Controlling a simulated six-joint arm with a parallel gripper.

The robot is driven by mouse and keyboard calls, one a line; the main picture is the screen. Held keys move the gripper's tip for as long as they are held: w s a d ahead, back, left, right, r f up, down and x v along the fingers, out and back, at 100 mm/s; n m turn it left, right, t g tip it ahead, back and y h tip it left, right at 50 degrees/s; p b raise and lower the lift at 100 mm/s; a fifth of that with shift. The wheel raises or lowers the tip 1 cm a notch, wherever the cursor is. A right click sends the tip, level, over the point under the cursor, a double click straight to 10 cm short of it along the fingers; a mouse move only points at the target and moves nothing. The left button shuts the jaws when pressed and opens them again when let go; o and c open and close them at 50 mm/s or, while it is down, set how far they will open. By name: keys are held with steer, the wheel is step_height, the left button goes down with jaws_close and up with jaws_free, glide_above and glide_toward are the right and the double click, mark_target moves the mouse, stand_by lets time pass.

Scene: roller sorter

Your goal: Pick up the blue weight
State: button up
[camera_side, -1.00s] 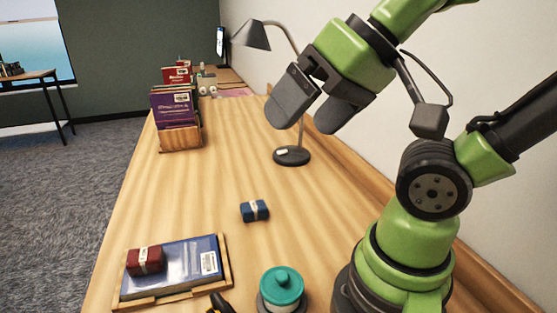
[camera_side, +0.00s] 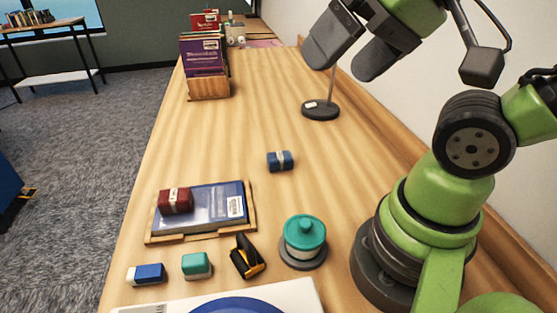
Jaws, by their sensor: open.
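The blue weight (camera_side: 280,161), a small dark blue block with a pale band around it, lies on the wooden desk near the middle of the view. Nothing touches it. My gripper (camera_side: 342,68) is open, with two grey fingers apart and nothing between them. It hangs above the desk, up and to the right of the blue weight in the picture and well clear of it.
A tray (camera_side: 251,222) holds a blue book (camera_side: 216,204) and a dark red banded block (camera_side: 175,201). A teal-lidded container (camera_side: 304,239), a stapler-like black and yellow item (camera_side: 247,257) and two erasers (camera_side: 147,274) (camera_side: 196,266) are nearer. The lamp base (camera_side: 321,110) stands behind.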

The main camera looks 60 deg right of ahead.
steer(key=shift+c, duration=0.2)
steer(key=shift+c, duration=1)
